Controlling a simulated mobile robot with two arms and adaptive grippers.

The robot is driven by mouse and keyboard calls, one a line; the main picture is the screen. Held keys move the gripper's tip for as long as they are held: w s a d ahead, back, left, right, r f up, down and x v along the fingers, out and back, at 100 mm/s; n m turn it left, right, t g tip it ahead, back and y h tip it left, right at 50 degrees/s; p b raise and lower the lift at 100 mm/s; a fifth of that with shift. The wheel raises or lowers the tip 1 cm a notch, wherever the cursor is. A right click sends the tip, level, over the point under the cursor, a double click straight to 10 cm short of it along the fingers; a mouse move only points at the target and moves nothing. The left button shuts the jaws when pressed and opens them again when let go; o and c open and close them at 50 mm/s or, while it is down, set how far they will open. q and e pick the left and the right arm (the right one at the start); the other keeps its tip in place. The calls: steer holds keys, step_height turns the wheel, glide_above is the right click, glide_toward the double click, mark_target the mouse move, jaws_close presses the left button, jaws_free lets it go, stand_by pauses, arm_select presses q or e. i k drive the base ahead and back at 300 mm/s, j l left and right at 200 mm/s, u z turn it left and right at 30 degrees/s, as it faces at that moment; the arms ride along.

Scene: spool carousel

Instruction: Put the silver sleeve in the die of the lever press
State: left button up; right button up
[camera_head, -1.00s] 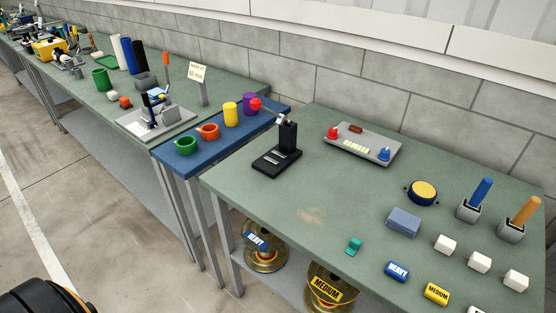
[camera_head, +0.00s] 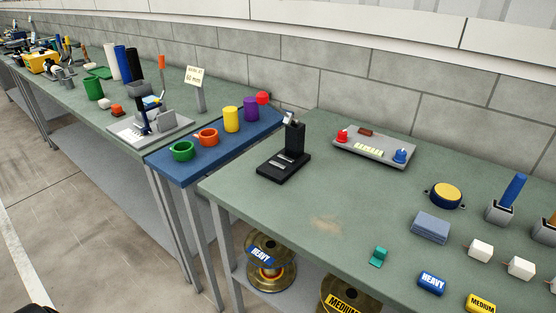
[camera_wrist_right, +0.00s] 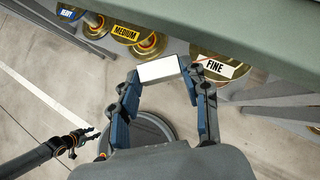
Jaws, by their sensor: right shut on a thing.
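The silver sleeve (camera_wrist_right: 158,70) shows as a bright, pale block between the fingertips of my right gripper (camera_wrist_right: 158,77) in the right wrist view. The gripper is shut on it, in the air over the floor, near the bench edge. The black stand (camera_head: 284,165) with a red-knobbed lever looks like the lever press. It stands at the left end of the near green bench in the head view; its die is too small to make out. My left gripper (camera_wrist_right: 84,139) is small at lower left in the wrist view; its jaws are unclear. The head view shows neither gripper.
Left of the press, a blue bench (camera_head: 190,172) carries several coloured cups. A grey-blue block (camera_head: 430,226) and a teal piece (camera_head: 378,256) lie to the right. Labelled spools (camera_head: 265,262) sit below the bench.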

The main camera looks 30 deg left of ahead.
mark_target(283, 162)
steer(key=j+z, duration=0.45)
steer(key=j, duration=1.8)
